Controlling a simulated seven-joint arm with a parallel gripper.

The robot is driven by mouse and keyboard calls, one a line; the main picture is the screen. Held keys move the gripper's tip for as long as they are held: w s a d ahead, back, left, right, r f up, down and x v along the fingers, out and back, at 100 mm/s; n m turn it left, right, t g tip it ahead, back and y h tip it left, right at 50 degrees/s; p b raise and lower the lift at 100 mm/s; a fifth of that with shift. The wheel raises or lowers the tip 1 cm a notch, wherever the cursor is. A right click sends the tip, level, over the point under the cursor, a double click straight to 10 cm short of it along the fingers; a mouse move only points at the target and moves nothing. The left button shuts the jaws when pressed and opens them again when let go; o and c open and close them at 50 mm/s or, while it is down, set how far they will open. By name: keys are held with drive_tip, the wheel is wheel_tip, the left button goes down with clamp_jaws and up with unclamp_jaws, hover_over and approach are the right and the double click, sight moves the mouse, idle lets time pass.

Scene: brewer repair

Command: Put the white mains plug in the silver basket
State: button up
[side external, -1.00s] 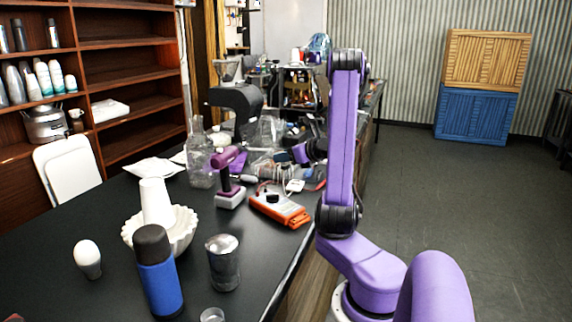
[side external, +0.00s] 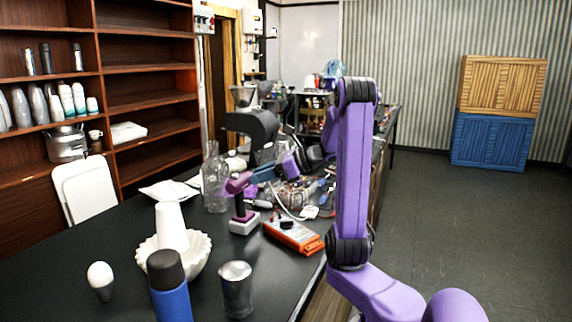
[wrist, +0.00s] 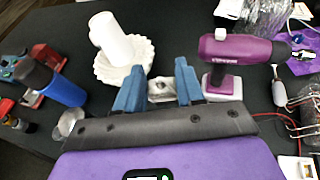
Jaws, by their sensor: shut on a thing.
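My gripper (side external: 262,174) reaches in over the far part of the table in the side view. In the wrist view its blue fingers (wrist: 160,74) are closed on a small pale white-grey piece (wrist: 161,90), which appears to be the white mains plug; its form is partly hidden by the fingers. A silver wire basket (side external: 291,195) sits among the clutter beyond the purple drill. Its wires also show at the right edge of the wrist view (wrist: 304,108), to the right of my gripper and apart from it.
A purple drill (side external: 240,205) stands beside my gripper. An orange-and-white meter (side external: 294,237), a white fluted bowl (side external: 196,262) with a white cup, a blue flask (side external: 170,290), a metal tumbler (side external: 236,290) and a clear bottle (side external: 215,183) share the table. Cables lie near the basket.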

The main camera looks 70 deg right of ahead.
drive_tip(key=s+a+f+n+g+y, duration=0.1)
drive_tip(key=a+f+n+g+y, duration=0.1)
drive_tip(key=a+n+g+y, duration=0.55)
drive_tip(key=s+a+f+n+g+y, duration=0.1)
drive_tip(key=a+f+n+g+y, duration=0.15)
drive_tip(key=a+n+g, duration=0.8)
drive_tip(key=s+a+f+n+g+h, duration=0.1)
drive_tip(key=s+a+n+g+h, duration=0.7)
drive_tip(key=a+n+h, duration=0.45)
drive_tip(key=w+a+r+n+t+h, duration=0.15)
drive_tip(key=r+n+t+h, duration=0.25)
drive_tip(key=n+t+h, duration=0.5)
drive_tip(key=a+r+n+t+h, duration=0.35)
drive_tip(key=n+h, duration=0.25)
drive_tip(key=n, duration=0.5)
drive_tip(key=shift+t, duration=0.35)
drive_tip(key=f, duration=2)
drive_tip(key=shift+s+d+f, duration=0.15)
drive_tip(key=shift+s+f, duration=0.05)
drive_tip(key=shift+f, duration=0.2)
